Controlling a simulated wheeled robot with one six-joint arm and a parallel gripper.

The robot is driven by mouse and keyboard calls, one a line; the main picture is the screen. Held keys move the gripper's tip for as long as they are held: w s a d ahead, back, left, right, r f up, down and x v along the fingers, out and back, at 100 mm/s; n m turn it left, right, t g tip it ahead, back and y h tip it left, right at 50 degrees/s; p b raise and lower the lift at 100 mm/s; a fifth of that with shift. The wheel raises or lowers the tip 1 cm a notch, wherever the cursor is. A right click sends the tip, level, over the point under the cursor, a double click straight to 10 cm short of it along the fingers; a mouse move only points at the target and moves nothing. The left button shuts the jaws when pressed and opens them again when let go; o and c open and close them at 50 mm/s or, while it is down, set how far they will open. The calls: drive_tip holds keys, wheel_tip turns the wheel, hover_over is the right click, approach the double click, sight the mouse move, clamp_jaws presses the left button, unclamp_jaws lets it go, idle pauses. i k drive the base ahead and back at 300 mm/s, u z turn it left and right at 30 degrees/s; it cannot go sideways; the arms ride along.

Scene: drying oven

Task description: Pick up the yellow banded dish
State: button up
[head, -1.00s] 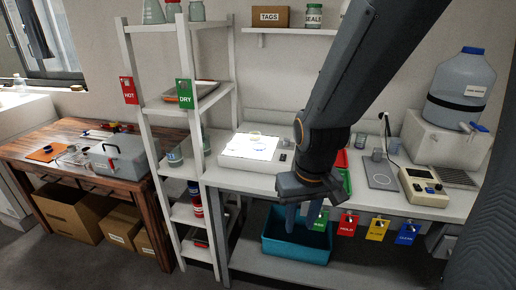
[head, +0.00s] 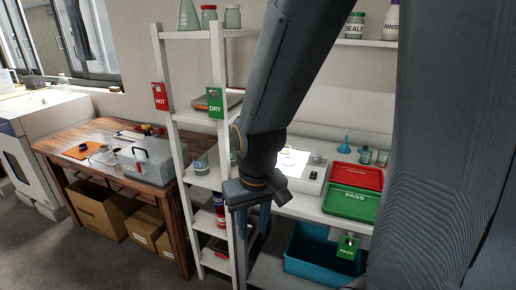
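I cannot make out the yellow banded dish for certain in the head view now. The lit white panel (head: 293,162) on the bench is partly covered by my arm. A small grey round item (head: 316,159) sits at its right side, and I cannot tell a yellow band on it. My gripper (head: 252,222) hangs fingers down in front of the bench edge, left of and lower in the picture than the panel. Its two fingers look apart, with nothing seen between them.
A white rack (head: 178,150) with HOT and DRY tags stands left. A teal bin (head: 310,252) is under the bench. A wooden table (head: 100,165) holds a grey box (head: 150,160).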

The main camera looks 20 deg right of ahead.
sight(286, 150)
drive_tip(key=z, duration=0.1)
drive_tip(key=i, duration=1.1)
drive_tip(key=z, duration=0.7)
